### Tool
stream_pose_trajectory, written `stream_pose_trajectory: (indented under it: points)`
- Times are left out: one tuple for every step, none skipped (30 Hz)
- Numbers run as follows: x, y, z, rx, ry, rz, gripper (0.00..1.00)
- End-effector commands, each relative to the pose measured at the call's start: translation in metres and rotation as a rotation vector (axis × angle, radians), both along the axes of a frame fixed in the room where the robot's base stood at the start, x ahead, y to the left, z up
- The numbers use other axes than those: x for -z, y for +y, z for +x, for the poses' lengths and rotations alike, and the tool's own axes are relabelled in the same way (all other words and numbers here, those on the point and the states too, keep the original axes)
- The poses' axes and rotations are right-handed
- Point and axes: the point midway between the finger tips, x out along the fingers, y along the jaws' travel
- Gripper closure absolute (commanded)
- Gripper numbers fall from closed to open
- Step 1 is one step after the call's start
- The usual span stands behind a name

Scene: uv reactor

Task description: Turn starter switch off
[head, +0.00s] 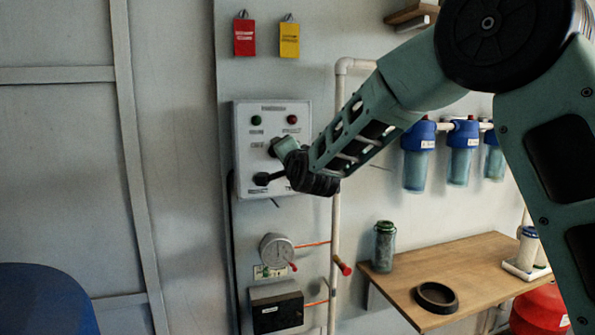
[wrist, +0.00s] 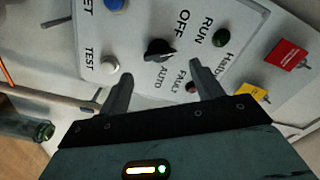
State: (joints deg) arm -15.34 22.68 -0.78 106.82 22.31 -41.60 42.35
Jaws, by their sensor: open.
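The starter switch (wrist: 158,49) is a black rotary knob on a white control panel (wrist: 225,15), with OFF and AUTO labels beside it in the wrist view. I cannot tell for sure which label it points to. My gripper (wrist: 160,69) is open and empty, its two fingers reaching toward the panel. The knob shows between and just beyond the fingertips, with no clear contact. In the head view my gripper (head: 267,163) is in front of the panel (head: 245,125), hiding the switch and much of the panel's lower right.
A white pipe (head: 338,225) runs beside the panel. A gauge (head: 276,250) is below; a wooden shelf (head: 465,265) is lower right.

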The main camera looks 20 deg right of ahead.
Motion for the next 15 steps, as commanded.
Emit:
stream_pose_trajectory:
  points:
    - [0.004,0.0,-0.013,-0.001,-0.002,0.001,0.35]
    - [0.003,0.0,-0.021,-0.002,-0.001,0.002,0.35]
    - [0.003,0.0,-0.03,-0.002,-0.001,0.001,0.35]
    - [0.003,0.0,-0.037,-0.002,-0.001,0.001,0.35]
    - [0.003,0.0,-0.045,-0.002,-0.001,0.001,0.35]
    - [0.003,0.0,-0.054,-0.001,-0.002,0.001,0.35]
    - [0.003,0.0,-0.061,-0.001,-0.002,0.001,0.35]
    - [0.003,0.0,-0.068,-0.002,-0.003,0.001,0.35]
    - [0.003,0.0,-0.076,-0.002,-0.001,0.001,0.35]
    - [0.002,0.001,-0.083,-0.002,-0.002,0.001,0.35]
    - [0.002,0.001,-0.088,-0.002,-0.001,0.001,0.35]
    - [0.003,0.001,-0.096,-0.003,-0.001,0.0,0.35]
    - [0.003,0.0,-0.101,-0.003,-0.001,0.0,0.35]
    - [0.002,0.0,-0.105,-0.002,-0.001,0.001,0.35]
    - [0.002,0.0,-0.11,-0.001,0.001,0.001,0.35]
